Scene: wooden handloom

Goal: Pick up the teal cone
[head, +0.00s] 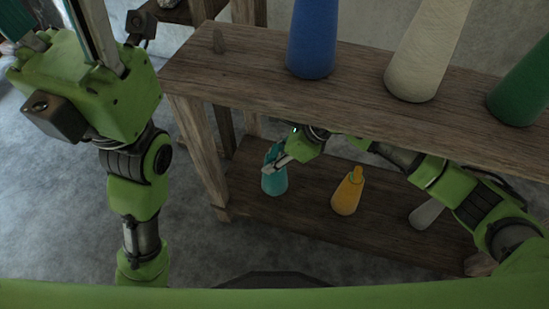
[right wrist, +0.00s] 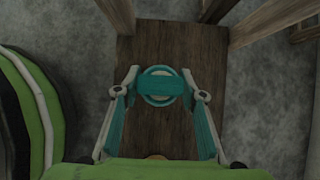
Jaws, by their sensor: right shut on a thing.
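The teal cone (head: 274,182) is upright at the left part of the lower wooden shelf (head: 305,215). I cannot tell whether its base touches the board. My right gripper (head: 274,160) reaches in under the upper shelf and is shut on the teal cone near its top. In the right wrist view the teal cone (right wrist: 160,99) shows from above, between the two fingers of the right gripper (right wrist: 160,84). My left gripper (head: 55,25) is at the top left, away from the shelves, with its fingers spread and their tips partly out of frame.
The upper shelf (head: 240,70) holds a blue cone (head: 312,40), a cream cone (head: 425,50) and a green cone (head: 522,90). On the lower shelf, a yellow cone (head: 348,192) and a grey cone (head: 427,214) stand to the right. A wooden post (head: 200,150) is left of the teal cone.

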